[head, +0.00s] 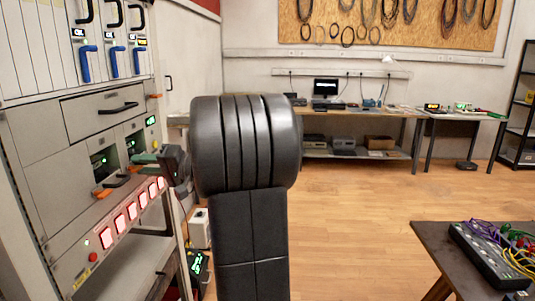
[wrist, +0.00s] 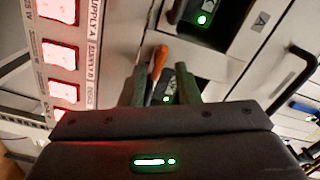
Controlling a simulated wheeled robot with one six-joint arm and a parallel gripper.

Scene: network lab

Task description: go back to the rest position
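My gripper (wrist: 163,84) shows in the wrist view with its two dark fingers apart and a gap between them. An orange lever (wrist: 159,60) and a green-lit panel show in and beyond that gap; I cannot tell how near they are, and I see no grip on them. In the head view my gripper (head: 147,158) is at the left, close in front of the rack (head: 35,145). My thick black arm hides part of it.
The rack has a drawer with a black handle (head: 118,108), blue-handled modules above and a row of red-lit switches (head: 132,210) below. A dark table with a cabled device (head: 485,255) stands at the right front. Workbenches (head: 345,112) line the back wall. The wooden floor between is clear.

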